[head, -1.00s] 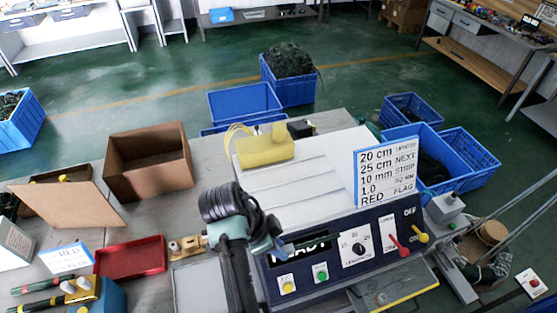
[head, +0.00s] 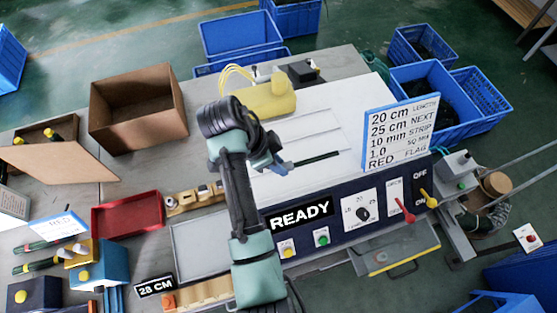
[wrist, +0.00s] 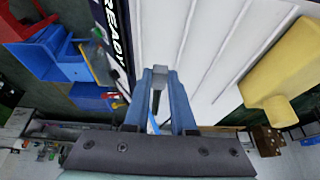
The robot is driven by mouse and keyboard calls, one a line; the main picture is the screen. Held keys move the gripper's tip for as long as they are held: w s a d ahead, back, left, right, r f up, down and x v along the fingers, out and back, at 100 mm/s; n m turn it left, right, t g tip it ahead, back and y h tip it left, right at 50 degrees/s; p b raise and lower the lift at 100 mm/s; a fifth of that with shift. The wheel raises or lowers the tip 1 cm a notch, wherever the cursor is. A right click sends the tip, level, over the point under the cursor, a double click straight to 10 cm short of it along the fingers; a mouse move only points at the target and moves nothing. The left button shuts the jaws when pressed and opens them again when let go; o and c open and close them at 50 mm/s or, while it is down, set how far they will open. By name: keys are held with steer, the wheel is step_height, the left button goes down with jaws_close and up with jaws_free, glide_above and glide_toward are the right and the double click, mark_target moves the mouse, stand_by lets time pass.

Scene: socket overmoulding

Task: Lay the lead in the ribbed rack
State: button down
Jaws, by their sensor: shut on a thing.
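The lead (head: 318,159) is a dark, thin, straight piece, sticking out to the right of my gripper (head: 284,167) in the head view. My gripper is shut on it. In the wrist view, a grey end and a dark length of the lead (wrist: 157,98) show between the blue fingertips (wrist: 160,76). The white ribbed rack (head: 333,118) is the pale top with thin raised ribs behind the control panel. My gripper and the lead are over its front part; I cannot tell whether the lead touches it. The ribs also show on the rack in the wrist view (wrist: 215,60).
A yellow rounded body (head: 262,98) stands at the rack's back left. A sign (head: 401,131) stands upright at its right. The control panel (head: 340,214) with READY display, knob and levers runs along the front. A red tray (head: 128,220) and cardboard box (head: 138,110) lie left.

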steer(key=shift+f+b, duration=2.35)
steer(key=shift+f, duration=1)
steer(key=c, duration=0.7)
jaws_free()
steer(key=shift+r, duration=0.1)
steer(key=b+v, duration=0.2)
steer(key=v, duration=0.2)
steer(key=shift+w+a+r, duration=0.1)
steer(key=shift+a+r, duration=0.05)
steer(key=shift+a, duration=0.05)
steer(key=p+v, duration=0.6)
steer(key=v, duration=0.2)
steer(key=shift+r, duration=0.3)
